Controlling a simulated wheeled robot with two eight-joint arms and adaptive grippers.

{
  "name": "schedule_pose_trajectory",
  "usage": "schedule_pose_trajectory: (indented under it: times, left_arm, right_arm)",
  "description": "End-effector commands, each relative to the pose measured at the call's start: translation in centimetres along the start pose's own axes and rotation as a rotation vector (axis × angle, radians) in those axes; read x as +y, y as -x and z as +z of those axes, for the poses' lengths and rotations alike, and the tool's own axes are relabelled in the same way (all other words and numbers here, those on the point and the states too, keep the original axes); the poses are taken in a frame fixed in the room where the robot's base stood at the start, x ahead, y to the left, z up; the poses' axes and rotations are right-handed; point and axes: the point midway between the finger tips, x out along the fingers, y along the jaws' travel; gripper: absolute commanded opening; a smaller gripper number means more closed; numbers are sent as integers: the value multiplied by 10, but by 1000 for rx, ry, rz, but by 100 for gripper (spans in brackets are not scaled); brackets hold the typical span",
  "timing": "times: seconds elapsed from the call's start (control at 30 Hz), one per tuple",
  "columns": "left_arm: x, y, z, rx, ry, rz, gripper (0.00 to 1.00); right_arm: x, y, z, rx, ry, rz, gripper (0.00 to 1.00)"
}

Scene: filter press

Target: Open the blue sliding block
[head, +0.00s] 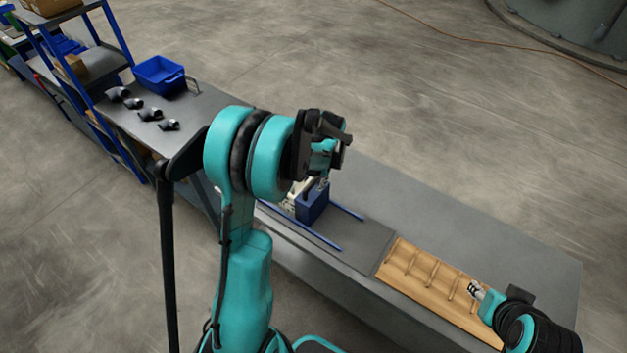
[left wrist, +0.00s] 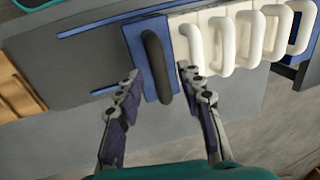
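The blue sliding block (head: 314,205) stands on the bench between two blue rails, partly hidden under my left arm in the head view. In the left wrist view the block (left wrist: 134,48) carries a dark upright handle (left wrist: 156,66). My left gripper (left wrist: 158,71) is open, with one finger on each side of the handle. The fingers look apart from the handle, and nothing is held. In the head view its fingers are mostly hidden by the wrist. My right gripper (head: 475,289) is over the wooden rack at the lower right, too small to judge its opening.
A row of white plates with loop handles (left wrist: 248,40) stands right beside the block in the left wrist view. Blue rails (head: 347,210) run along the grey bench. The slotted wooden rack (head: 405,262) is at right. A blue bin (head: 158,75) and black pipe elbows (head: 150,114) are at left.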

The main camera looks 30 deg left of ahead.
Motion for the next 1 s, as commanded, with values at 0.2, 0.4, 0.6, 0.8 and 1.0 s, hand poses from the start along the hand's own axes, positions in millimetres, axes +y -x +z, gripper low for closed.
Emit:
schedule_pose_trajectory:
  times: [0.2, 0.4, 0.6, 0.8, 1.0]
  left_arm:
    - [0, -1, 0, 0, 0, 0, 38]
    - [0, -1, 0, 0, 0, 0, 0]
    - [2, -1, 0, 0, 0, 0, 0]
    - [39, 6, -1, 1, -7, 2, 0]
    - [91, 16, -1, 1, -6, 1, 0]
  right_arm:
    - [0, 0, 0, 0, 0, 0, 40]
    - [0, 0, 0, 0, 0, 0, 40]
    - [0, 0, 0, 0, 0, 0, 40]
    - [0, -5, 4, 0, 0, 0, 40]
    - [0, -11, 8, 0, 0, 0, 40]
